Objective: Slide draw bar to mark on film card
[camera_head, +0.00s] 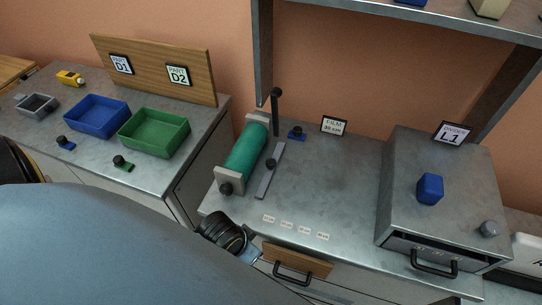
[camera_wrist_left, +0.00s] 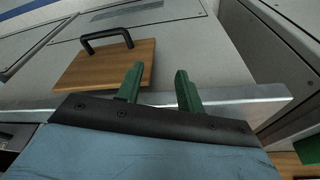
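A film card (camera_head: 334,125) with "FILM" and a smaller, hard-to-read number stands at the back of the middle bench. A flat grey bar with a black knob (camera_head: 269,172), which looks like the draw bar, lies just right of a green roller (camera_head: 245,153). Several small white mark labels (camera_head: 287,224) line the bench front; their text is too small to read. My left gripper (camera_wrist_left: 158,80) has green fingers spread apart with nothing between them. It is low at the bench front, near a wooden drawer front (camera_wrist_left: 108,62), clear of the bar. My right gripper is not in view.
A metal box (camera_head: 440,190) with a blue block (camera_head: 430,188) and an "L1" card (camera_head: 452,132) stands at the right. A black lever (camera_head: 276,105) rises behind the roller. Blue (camera_head: 97,131) and green trays (camera_head: 155,148) sit on the left bench. The middle bench centre is clear.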

